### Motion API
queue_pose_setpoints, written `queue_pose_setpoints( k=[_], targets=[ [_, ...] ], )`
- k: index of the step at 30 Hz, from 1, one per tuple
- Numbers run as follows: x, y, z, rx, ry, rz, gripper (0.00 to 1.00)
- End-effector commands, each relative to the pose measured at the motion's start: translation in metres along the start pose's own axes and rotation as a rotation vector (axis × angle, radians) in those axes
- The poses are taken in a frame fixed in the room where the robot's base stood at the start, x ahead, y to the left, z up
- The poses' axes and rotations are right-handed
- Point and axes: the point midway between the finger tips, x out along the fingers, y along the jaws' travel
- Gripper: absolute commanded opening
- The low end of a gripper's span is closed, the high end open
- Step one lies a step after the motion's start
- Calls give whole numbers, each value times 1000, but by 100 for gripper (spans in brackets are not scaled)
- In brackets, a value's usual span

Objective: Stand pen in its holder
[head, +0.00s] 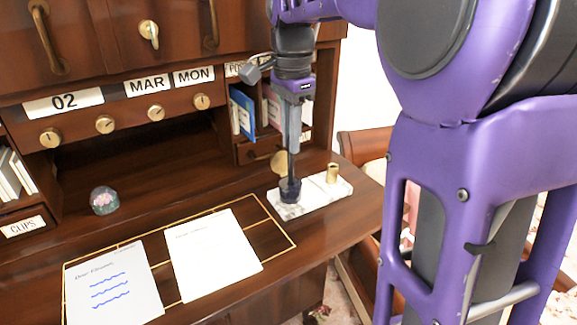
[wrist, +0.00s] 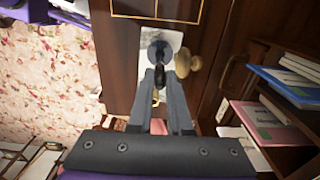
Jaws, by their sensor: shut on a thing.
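The pen holder (head: 312,198) is a white marble slab on the right end of the desk, with a brass cup (head: 333,173) on it. My gripper (head: 290,180) points straight down over the slab's left part, left of the cup. Its fingers are close together on a dark thing (wrist: 159,76), which looks like the pen but is mostly hidden by the fingers. A dark, rounded piece (head: 290,191) shows at the fingertips, at or just above the slab; I cannot tell whether it is a pot or part of what I hold. The wrist view also shows the slab (wrist: 176,40).
A letter with blue lines (head: 112,290) and a blank sheet (head: 212,255) lie on the desk. A glass paperweight (head: 104,201) stands at left. Shelves with books (head: 243,112) and a brass-knobbed drawer rise behind the slab. A wooden chair (head: 362,146) is at right.

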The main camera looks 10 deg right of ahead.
Motion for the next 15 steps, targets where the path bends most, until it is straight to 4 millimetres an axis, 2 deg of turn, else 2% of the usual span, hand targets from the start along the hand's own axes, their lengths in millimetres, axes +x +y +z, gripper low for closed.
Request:
queue_pose_setpoints(
  k=[15],
  targets=[
    [-10, 0, 0, 0, 0, -1, 0]
  ],
)
